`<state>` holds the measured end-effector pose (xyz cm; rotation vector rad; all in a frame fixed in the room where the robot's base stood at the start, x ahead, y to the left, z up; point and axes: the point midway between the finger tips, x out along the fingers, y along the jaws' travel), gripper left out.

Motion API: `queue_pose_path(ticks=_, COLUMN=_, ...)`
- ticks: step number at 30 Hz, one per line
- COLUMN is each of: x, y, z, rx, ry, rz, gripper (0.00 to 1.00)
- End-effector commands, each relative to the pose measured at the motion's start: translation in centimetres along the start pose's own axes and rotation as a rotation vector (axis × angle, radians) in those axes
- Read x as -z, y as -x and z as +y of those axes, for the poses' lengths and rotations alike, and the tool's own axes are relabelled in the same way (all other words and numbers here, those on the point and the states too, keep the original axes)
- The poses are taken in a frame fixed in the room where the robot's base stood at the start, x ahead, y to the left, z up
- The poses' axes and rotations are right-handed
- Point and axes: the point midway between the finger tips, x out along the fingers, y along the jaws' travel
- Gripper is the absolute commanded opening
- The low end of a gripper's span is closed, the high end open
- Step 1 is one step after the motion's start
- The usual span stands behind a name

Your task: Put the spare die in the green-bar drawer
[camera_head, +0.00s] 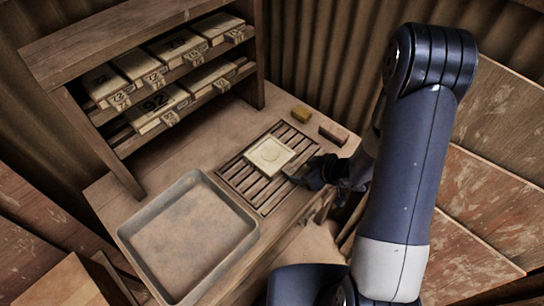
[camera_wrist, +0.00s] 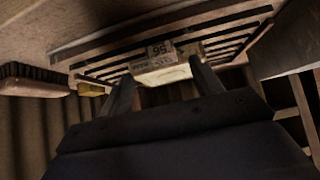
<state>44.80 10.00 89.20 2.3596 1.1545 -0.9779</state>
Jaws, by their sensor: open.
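A pale square die (camera_head: 270,154) lies on the slatted wooden rack (camera_head: 241,187) set on the bench. In the wrist view the die (camera_wrist: 163,76) shows a numbered label on its near edge. I cannot tell whether it is the spare one. My gripper (camera_head: 296,176) is at the rack's right side, close to the die. In the wrist view my gripper (camera_wrist: 161,70) is open, with one finger towards each side of the die; contact is not clear.
A wooden shelf (camera_head: 88,141) at the back left holds several numbered dies. A wide metal tray (camera_head: 128,232) stands at the bench's front left. A yellow sponge (camera_head: 301,114) and a brush (camera_head: 333,132) lie behind the rack on the right.

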Motion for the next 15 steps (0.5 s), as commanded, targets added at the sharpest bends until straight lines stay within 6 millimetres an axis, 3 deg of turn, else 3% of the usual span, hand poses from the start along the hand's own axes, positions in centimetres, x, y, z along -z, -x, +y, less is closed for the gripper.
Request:
queue_pose_path(ticks=5, x=0.1, y=-1.0, z=-0.1, rx=0.001, ry=-0.001, rz=-0.001, gripper=0.62)
queue_pose_path(ticks=15, x=0.4, y=-4.9, z=-0.4, rx=0.001, ry=-0.001, rz=-0.001, gripper=0.62)
